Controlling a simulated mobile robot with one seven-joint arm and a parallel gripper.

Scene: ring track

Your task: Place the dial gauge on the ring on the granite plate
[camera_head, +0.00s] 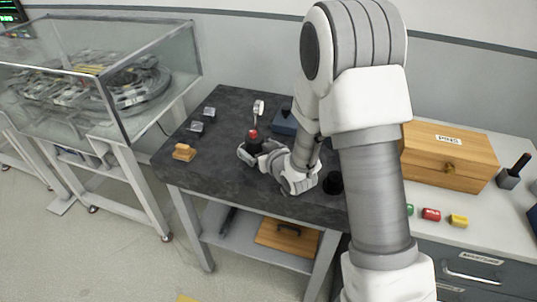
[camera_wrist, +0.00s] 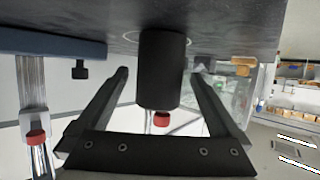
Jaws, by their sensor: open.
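The dial gauge (camera_head: 258,108) stands upright on the dark granite plate (camera_head: 225,180), with its white dial up on a thin stem above a black round base and a red knob. In the wrist view its black base (camera_wrist: 160,75) sits against the plate, with parts of a thin white ring (camera_wrist: 188,40) showing on both sides of it. The red knob shows below the base. My gripper (camera_head: 254,152) is around the base, low over the plate. In the wrist view its two fingers (camera_wrist: 160,80) are open, with gaps to the base on each side.
A wooden block (camera_head: 184,152) and small metal blocks (camera_head: 196,127) lie left on the plate. A wooden box (camera_head: 448,160) stands on the right counter.

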